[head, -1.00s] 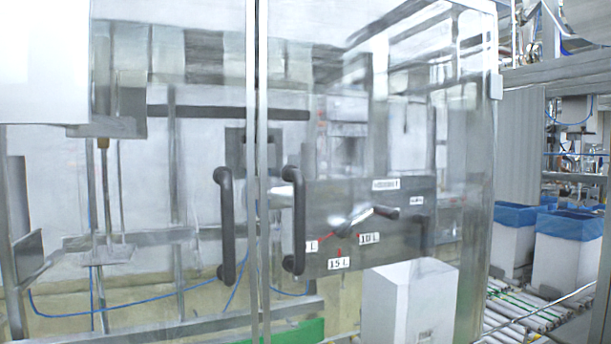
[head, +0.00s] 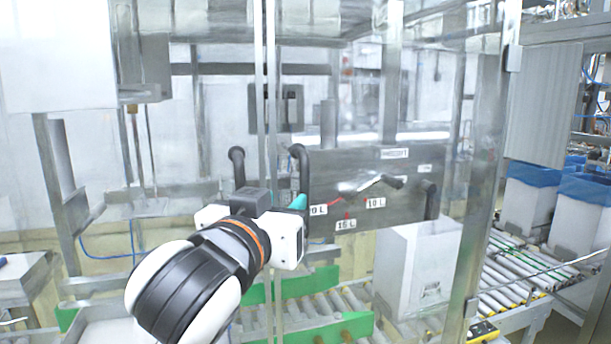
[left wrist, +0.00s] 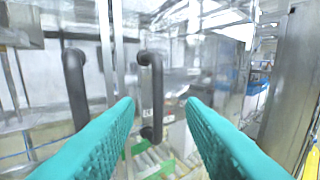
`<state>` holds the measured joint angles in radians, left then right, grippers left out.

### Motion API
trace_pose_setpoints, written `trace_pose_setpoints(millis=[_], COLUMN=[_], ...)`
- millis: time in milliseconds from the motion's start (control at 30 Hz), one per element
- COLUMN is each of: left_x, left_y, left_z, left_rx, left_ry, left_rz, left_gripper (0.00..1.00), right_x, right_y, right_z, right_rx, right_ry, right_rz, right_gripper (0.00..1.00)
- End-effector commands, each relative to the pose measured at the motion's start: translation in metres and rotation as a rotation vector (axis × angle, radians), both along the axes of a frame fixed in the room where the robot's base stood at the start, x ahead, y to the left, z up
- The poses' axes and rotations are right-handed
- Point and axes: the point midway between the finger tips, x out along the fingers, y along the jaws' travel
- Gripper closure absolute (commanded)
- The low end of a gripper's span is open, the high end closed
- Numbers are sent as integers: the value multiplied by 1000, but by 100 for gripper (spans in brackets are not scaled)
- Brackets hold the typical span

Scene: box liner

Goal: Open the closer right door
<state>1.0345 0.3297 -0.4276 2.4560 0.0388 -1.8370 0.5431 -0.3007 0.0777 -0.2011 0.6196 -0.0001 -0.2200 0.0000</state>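The closer right door is a clear panel with a black vertical handle (head: 301,165) near its left edge. Behind it shows a grey plate with a lever and volume labels. In the head view my left gripper (head: 298,203) is raised at the handle, and the arm hides the handle's lower part. In the left wrist view the teal fingers (left wrist: 160,108) are spread wide and empty. The right door's handle (left wrist: 152,95) stands ahead between them, with a gap to each finger. The left door's handle (left wrist: 76,88) is outside, to the left. My right gripper is not in view.
The left door's handle (head: 237,165) is close beside the right one. A metal frame post (head: 488,170) bounds the door on the right. A white box (head: 415,265) stands on rollers behind the panel. Blue-lined boxes (head: 530,195) stand farther right.

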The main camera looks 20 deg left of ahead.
Motion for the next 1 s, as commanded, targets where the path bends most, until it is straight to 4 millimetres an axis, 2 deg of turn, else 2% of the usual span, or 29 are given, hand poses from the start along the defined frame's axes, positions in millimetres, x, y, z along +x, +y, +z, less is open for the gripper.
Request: trace_pose_setpoints(millis=[167,400,600,800,1000], left_x=[22,72,103,117,118], left_y=[1,1,1,1,1], left_z=[1,3,2,0,-1], left_rx=[2,3,2,1,1], left_ry=[6,7,5,2,2], left_rz=[5,4,3,2,2], left_gripper=[64,64,64,64,64], right_x=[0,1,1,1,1], right_y=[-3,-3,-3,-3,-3], right_z=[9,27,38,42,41], right_rx=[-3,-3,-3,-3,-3], right_ry=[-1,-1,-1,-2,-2], right_rz=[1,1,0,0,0], right_gripper=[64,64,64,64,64])
